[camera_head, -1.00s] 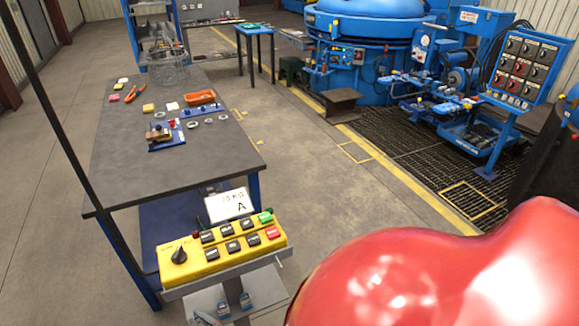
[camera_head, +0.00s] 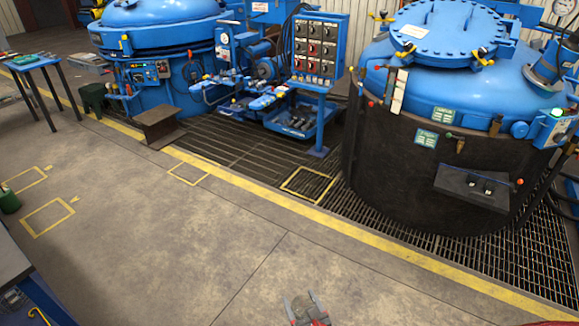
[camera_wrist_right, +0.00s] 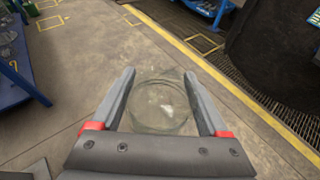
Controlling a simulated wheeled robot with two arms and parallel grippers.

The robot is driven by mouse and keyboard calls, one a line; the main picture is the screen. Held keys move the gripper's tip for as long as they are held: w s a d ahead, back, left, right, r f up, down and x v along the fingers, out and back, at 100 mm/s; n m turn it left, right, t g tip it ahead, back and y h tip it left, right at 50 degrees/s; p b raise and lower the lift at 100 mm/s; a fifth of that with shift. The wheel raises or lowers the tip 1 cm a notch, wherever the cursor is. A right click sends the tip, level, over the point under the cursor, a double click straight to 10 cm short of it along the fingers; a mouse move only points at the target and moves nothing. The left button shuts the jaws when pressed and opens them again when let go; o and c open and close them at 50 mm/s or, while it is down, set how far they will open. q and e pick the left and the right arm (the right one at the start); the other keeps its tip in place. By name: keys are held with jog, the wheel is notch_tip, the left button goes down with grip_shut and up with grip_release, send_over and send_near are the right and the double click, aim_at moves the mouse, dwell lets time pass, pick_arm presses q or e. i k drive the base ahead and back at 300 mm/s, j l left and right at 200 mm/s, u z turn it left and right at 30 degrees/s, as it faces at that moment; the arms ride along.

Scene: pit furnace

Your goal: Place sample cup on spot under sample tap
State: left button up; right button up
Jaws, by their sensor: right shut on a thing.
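The sample cup (camera_wrist_right: 160,108) is a clear glass vessel between the two fingers of my right gripper (camera_wrist_right: 159,74) in the right wrist view, and the gripper is shut on it. In the head view my right gripper (camera_head: 307,297) is at the bottom edge, above the bare floor, with the cup hard to make out. A small brass tap (camera_head: 460,146) sticks out of the dark side of the right blue vessel, above a dark shelf (camera_head: 450,181). I cannot tell whether the shelf holds the marked spot. The gripper is well apart from both. My left gripper is out of view.
A yellow floor line (camera_head: 340,227) runs along a metal grating (camera_head: 225,140) before the vessels. A yellow square (camera_head: 308,184) is marked on the grating. A control panel (camera_head: 318,50) stands left of the right vessel (camera_head: 447,66). The concrete floor (camera_head: 190,250) is mostly clear.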

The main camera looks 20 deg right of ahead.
aim_at(451, 171)
jog(key=i+l+z, duration=0.55)
jog(key=i+z, duration=0.25)
jog(key=i+l+z, duration=0.1)
jog(key=i+z, duration=0.2)
jog(key=z, duration=0.15)
jog(key=i+z, duration=0.25)
jog(key=i, duration=0.25)
jog(key=i+j+z, duration=0.2)
jog(key=i, duration=0.25)
jog(key=i+j+z, duration=0.25)
jog(key=i, duration=0.25)
jog(key=i+j+z, duration=0.2)
jog(key=i+j, duration=0.15)
jog(key=i+j+z, duration=0.1)
jog(key=i, duration=0.65)
